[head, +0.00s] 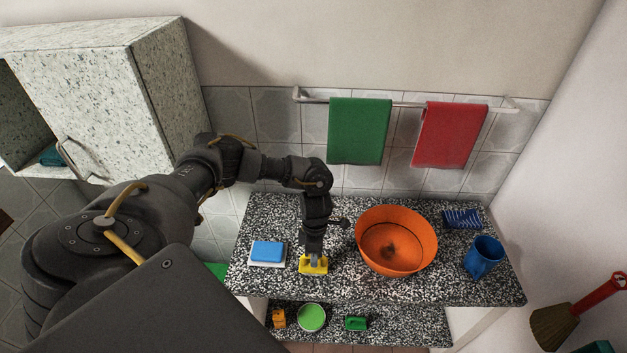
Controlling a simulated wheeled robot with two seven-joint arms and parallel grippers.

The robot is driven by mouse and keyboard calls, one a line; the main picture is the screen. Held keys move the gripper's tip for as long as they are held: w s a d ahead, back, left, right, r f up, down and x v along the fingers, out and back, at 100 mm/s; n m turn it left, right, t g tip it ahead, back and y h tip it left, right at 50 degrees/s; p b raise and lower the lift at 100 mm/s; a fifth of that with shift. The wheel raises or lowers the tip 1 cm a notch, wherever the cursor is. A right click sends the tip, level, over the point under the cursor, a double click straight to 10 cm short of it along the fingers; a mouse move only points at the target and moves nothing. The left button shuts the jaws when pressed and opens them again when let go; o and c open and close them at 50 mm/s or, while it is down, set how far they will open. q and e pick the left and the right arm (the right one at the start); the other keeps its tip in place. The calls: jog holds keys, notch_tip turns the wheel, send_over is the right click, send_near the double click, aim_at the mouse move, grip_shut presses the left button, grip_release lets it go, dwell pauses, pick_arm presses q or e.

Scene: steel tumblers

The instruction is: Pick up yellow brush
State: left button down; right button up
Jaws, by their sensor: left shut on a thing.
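The yellow brush (313,266) is at the front middle of the speckled counter (450,285), between a blue sponge-like block and an orange bowl. My left gripper (313,254) points down onto the brush from above and is shut on it. The gripper and wrist cover part of the brush's top. I cannot tell whether the brush touches the counter or is slightly raised. My right gripper is not in view.
An orange bowl (375,256) stands close right of my gripper. A blue block (267,251) lies on a white piece at left. A blue cup (483,257) and dark blue item (461,218) are at right. Green (358,130) and red towels (448,134) hang behind.

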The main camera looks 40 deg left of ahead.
pick_arm(q)
jog(key=shift+r, duration=0.1)
jog(key=shift+r+b, duration=0.55)
jog(key=shift+b, duration=0.05)
jog(key=shift+w+r+b, duration=0.1)
jog(key=shift+r+b, duration=0.45)
jog(key=shift+r, duration=0.05)
jog(key=d+r+b, duration=0.3)
jog(key=d+r, duration=0.7)
jog(key=d, duration=0.4)
jog(key=shift+s+r, duration=0.3)
jog(key=shift+s, duration=0.1)
